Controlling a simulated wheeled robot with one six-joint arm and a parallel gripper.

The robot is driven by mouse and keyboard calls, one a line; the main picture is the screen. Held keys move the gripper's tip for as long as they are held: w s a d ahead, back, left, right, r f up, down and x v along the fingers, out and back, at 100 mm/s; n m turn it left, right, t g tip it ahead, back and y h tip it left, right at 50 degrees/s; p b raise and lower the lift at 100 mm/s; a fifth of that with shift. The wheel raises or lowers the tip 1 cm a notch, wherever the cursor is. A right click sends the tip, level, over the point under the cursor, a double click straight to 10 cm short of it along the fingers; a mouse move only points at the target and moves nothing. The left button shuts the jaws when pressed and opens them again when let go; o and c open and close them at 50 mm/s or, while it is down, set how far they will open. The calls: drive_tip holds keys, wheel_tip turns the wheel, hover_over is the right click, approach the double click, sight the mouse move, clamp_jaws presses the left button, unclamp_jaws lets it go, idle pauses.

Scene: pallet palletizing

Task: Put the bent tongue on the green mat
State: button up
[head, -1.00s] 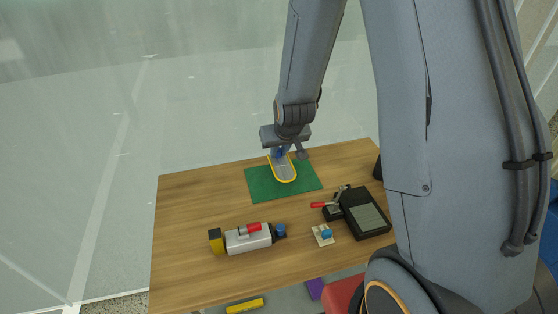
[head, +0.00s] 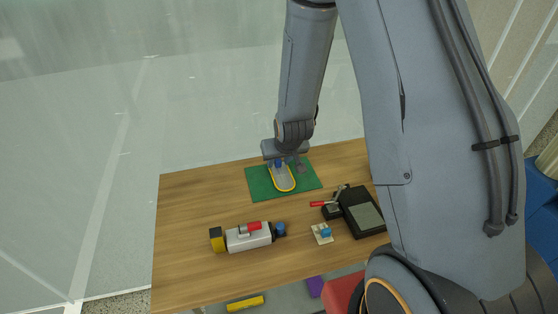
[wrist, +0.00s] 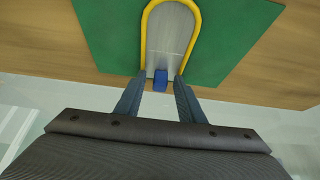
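The bent tongue (head: 283,181) is a grey plate with a yellow rim and a blue block at its far end. It lies on the green mat (head: 257,183) at the back of the table. In the wrist view the tongue (wrist: 170,35) sits over the mat (wrist: 235,40), with its blue block (wrist: 160,80) close to my fingertips. My gripper (wrist: 160,82) has its fingers apart on either side of the blue block, with a gap on both sides. In the head view my gripper (head: 286,162) is over the tongue's far end and partly hides it.
A white device with a red handle and a yellow-black end (head: 248,237) lies at the front left of the wooden table (head: 185,205). A black box with a grey panel (head: 363,212) and a small plate with a blue knob (head: 322,233) are at the right. The table's left side is clear.

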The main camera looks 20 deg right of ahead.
drive_tip(key=shift+r, duration=0.15)
drive_tip(key=shift+s+r, duration=0.2)
drive_tip(key=shift+r, duration=0.25)
drive_tip(key=b+v, duration=0.2)
drive_tip(key=v, duration=0.9)
drive_tip(key=s+r+g, duration=0.2)
drive_tip(key=s+g, duration=0.2)
drive_tip(key=s, duration=1)
drive_tip(key=shift+s+d, duration=0.15)
drive_tip(key=shift+d, duration=0.2)
drive_tip(key=shift+f+g+b, duration=0.3)
drive_tip(key=shift+f+b, duration=1)
drive_tip(key=shift+b, duration=0.05)
